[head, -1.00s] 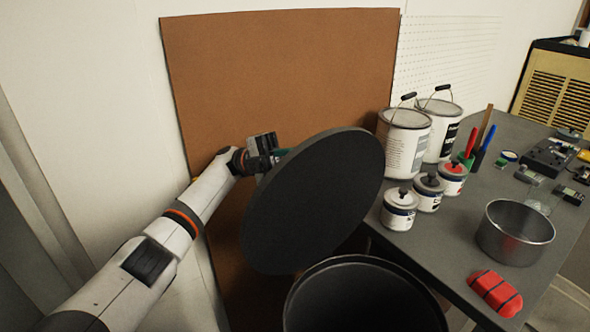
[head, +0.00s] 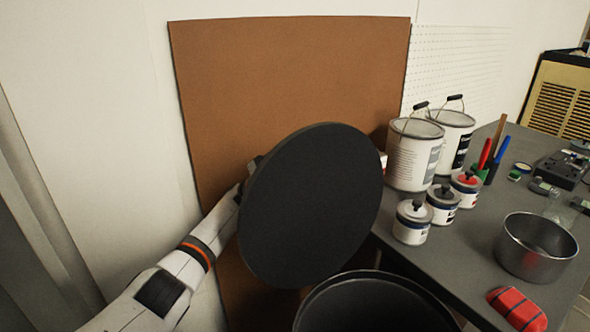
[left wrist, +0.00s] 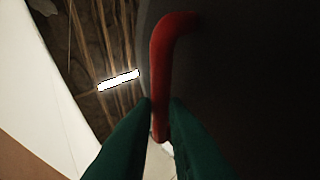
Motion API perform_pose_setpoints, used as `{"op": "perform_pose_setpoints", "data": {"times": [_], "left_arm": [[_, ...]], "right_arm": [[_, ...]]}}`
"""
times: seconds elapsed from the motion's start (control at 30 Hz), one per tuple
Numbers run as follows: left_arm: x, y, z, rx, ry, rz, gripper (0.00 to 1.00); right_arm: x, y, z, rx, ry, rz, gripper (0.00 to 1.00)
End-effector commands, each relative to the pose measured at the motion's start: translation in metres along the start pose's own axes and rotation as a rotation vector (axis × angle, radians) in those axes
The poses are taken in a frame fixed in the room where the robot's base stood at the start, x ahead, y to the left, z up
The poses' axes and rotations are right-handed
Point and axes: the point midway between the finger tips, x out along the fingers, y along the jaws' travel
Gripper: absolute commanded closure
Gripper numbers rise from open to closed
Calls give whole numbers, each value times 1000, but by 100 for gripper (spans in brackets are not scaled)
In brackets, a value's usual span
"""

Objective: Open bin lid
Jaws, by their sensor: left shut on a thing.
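The round black bin lid (head: 310,205) is tilted steeply, clear of the bin, up and to the left of its opening. The black bin (head: 372,298) stands open at the bottom of the head view, its rim and dark inside showing. My left gripper (left wrist: 160,105) is shut on the red lid handle (left wrist: 170,50), with its green fingers on either side of the handle's lower end. In the head view the lid hides this gripper and the handle. My right gripper is in neither view.
A grey table (head: 455,240) is right of the bin. It bears paint cans (head: 413,155), small jars (head: 411,222), a metal bowl (head: 536,248) and a red block (head: 516,308). A brown board (head: 290,75) leans on the wall behind the lid.

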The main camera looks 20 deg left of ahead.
Motion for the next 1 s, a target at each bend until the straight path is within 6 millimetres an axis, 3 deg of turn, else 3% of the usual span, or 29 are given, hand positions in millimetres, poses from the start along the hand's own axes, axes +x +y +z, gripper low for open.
{"op": "perform_pose_setpoints", "data": {"times": [0.03,0.4,0.43,0.57,1.0], "left_arm": [[9,17,5,21,-14,27,100],[9,18,5,20,-14,31,100],[9,18,5,20,-14,31,86],[8,18,5,21,-14,31,66],[5,14,3,15,-9,26,66]], "right_arm": [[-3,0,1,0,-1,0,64],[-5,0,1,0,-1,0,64],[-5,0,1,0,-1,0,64],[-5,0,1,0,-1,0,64],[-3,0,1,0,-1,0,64]]}}
